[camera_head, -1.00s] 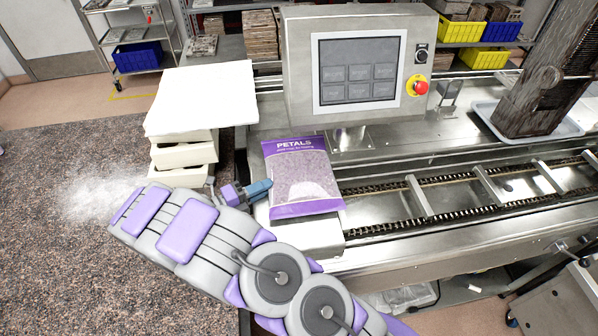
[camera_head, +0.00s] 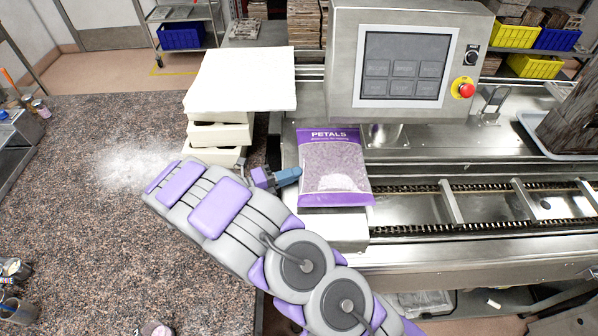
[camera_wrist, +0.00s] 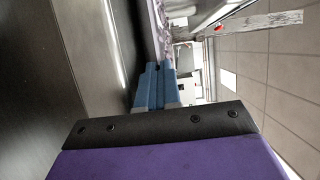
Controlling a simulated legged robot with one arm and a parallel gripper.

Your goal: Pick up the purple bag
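The purple bag (camera_head: 336,168), a clear-fronted bag marked PETALS with purple bands at top and bottom, rests on a white block (camera_head: 345,232) at the conveyor's left end. My gripper (camera_head: 296,174) is at the bag's left edge, its blue fingers pointing right. I cannot tell whether they touch it. In the wrist view the blue fingers of my gripper (camera_wrist: 160,68) lie close together with nothing visible between them. A strip of the bag (camera_wrist: 159,28) shows just beyond their tips.
A control panel (camera_head: 405,65) with a red button stands behind the bag. White slabs (camera_head: 240,80) are stacked to the left, behind my arm. The conveyor (camera_head: 480,200) runs right. A speckled counter (camera_head: 80,210) with white powder fills the left side.

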